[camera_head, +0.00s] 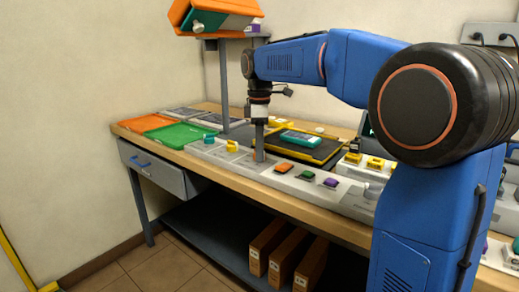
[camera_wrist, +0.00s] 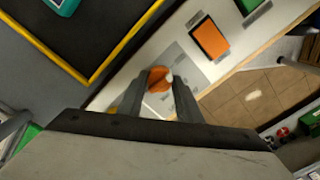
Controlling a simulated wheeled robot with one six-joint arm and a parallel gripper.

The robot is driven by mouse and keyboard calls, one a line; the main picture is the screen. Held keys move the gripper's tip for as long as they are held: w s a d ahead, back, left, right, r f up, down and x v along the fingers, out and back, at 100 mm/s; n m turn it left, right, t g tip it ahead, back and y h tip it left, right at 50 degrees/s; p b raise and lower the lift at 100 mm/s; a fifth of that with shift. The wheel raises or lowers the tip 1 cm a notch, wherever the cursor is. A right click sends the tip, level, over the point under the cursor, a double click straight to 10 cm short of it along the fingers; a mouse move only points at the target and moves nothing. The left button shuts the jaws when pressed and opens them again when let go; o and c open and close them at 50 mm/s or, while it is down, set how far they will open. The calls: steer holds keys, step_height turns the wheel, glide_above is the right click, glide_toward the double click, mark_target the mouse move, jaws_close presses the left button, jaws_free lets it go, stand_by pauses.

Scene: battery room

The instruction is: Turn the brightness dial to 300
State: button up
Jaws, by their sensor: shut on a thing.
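A round orange dial (camera_wrist: 160,73) sits on a pale panel and shows between the two fingers of my gripper (camera_wrist: 157,92) in the wrist view. The fingers are shut on its sides. In the head view my gripper (camera_head: 259,156) points straight down at the long pale control strip (camera_head: 230,157) along the bench's front. The dial is mostly hidden behind the fingers there. Its scale and any number are too small to read, so I cannot tell its setting.
An orange button (camera_head: 284,168), a green one (camera_head: 307,174) and a purple one (camera_head: 330,182) lie right of my gripper. Yellow and teal knobs stand left. A yellow-edged black mat (camera_head: 315,153) with a teal meter (camera_head: 300,139) lies behind. A grey post (camera_head: 224,90) rises nearby.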

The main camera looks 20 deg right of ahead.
steer(key=m, duration=1.3)
steer(key=shift+m, duration=0.3)
steer(key=m, duration=0.8)
steer(key=shift+m, duration=0.3)
steer(key=o, duration=1)
steer(key=shift+o, duration=0.2)
step_height(320, 180, up, 18)
steer(key=shift+f, duration=0.25)
